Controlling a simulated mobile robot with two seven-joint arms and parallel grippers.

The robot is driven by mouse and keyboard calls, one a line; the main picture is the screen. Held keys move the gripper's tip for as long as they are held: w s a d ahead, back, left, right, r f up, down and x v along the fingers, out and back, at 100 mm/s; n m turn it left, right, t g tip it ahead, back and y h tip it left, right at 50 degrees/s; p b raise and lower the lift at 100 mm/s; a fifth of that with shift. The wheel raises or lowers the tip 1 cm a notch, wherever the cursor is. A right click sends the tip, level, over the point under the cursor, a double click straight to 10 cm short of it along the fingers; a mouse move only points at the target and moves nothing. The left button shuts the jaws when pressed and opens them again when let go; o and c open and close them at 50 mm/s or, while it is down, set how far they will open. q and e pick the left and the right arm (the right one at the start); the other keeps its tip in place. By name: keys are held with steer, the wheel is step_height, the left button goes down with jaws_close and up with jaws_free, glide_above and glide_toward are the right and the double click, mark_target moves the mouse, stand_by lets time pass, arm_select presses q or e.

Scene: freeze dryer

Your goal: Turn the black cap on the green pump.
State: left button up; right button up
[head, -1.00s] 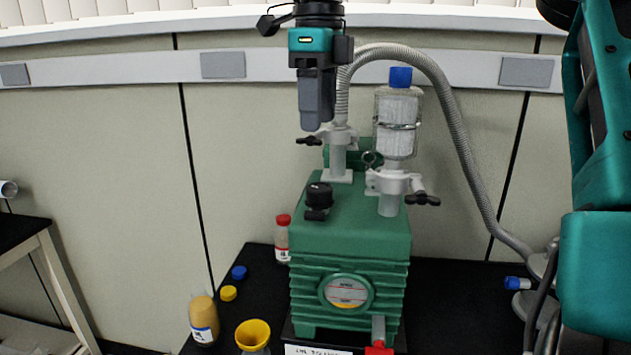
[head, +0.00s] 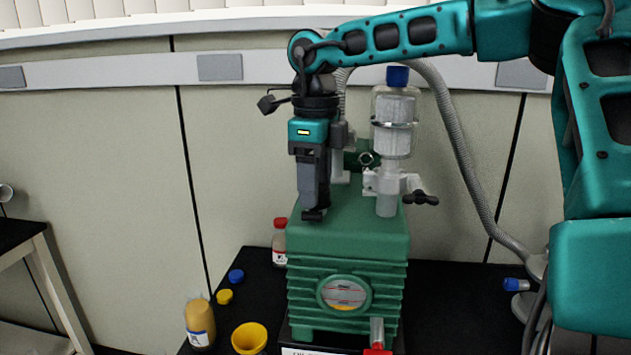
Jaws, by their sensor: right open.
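The green pump (head: 345,242) stands on the black table, with a round gauge on its front. My right gripper (head: 314,200) points straight down over the front left of the pump's top. It is open, with its fingers at the black cap (head: 314,214). Only a low dark part of the cap shows below the fingers; the rest is hidden behind them. I cannot tell whether the fingers touch the cap. My left gripper is not in view.
A clear filter bottle with a blue top (head: 397,122) and a grey hose (head: 455,140) stand close to the right gripper.

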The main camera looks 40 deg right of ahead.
steer(key=c, duration=0.8)
steer(key=shift+n, duration=0.4)
steer(key=n+p, duration=0.1)
steer(key=n, duration=0.6)
steer(key=shift+n, duration=0.3)
steer(key=n, duration=0.4)
steer(key=shift+s+n, duration=0.1)
steer(key=shift+n, duration=2.4)
